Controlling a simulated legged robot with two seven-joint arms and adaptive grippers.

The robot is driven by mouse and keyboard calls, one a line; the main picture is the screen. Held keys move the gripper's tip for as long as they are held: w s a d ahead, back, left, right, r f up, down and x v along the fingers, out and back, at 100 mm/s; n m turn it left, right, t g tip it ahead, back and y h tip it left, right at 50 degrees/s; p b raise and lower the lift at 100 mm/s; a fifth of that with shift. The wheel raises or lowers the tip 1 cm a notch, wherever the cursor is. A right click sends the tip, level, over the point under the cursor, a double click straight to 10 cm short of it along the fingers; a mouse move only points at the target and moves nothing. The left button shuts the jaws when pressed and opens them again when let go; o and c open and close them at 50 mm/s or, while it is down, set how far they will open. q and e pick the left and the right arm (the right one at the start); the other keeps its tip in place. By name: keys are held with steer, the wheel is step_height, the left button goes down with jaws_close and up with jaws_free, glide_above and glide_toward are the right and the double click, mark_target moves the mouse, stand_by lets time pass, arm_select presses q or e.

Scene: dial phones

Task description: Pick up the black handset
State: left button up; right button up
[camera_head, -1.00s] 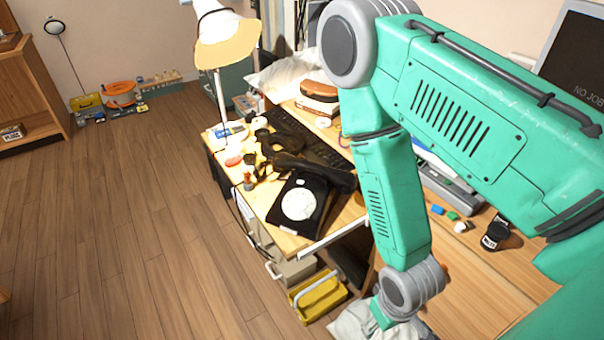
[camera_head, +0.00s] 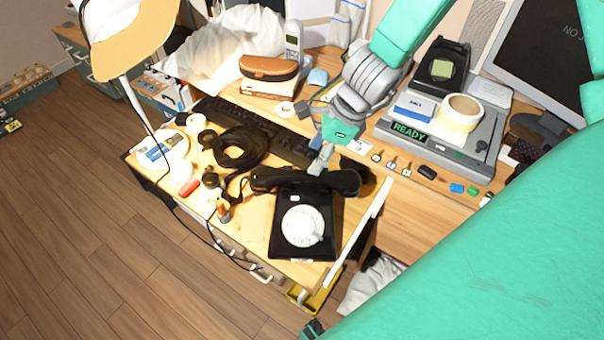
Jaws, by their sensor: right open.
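The black handset (camera_head: 290,181) lies across the top of a black dial phone (camera_head: 288,248) with a white round dial, on the wooden desk. Its two thick ends stick out on either side of the phone. My right gripper (camera_head: 323,161) is open and points down just behind the handset, right of its middle. Its fingertips look close to the handset; I cannot tell whether they touch. Part of the far side of the handset is hidden by the fingers. My left gripper is not in view.
A black keyboard (camera_head: 248,127) and a coiled black cable (camera_head: 240,149) lie behind and left of the phone. A lamp (camera_head: 125,35) stands at the left. A grey device (camera_head: 450,143) with a tape roll (camera_head: 461,112) is at the right. Small items clutter the desk's left side.

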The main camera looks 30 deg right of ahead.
mark_target(306, 173)
steer(key=f, duration=0.3)
steer(key=shift+w+b, duration=0.25)
steer(key=shift+b, duration=0.1)
steer(key=shift+w+d+f, duration=0.1)
steer(key=shift+w+f, duration=0.1)
steer(key=shift+f, duration=0.3)
steer(key=x, duration=0.1)
steer(key=b+x, duration=0.1)
steer(key=x, duration=0.3)
steer(key=shift+a+b, duration=0.3)
steer(key=shift+b, duration=0.05)
steer(key=shift+d+r, duration=0.1)
steer(key=shift+d, duration=0.2)
steer(key=shift+c, duration=1.2)
steer(key=shift+d, duration=0.15)
jaws_close()
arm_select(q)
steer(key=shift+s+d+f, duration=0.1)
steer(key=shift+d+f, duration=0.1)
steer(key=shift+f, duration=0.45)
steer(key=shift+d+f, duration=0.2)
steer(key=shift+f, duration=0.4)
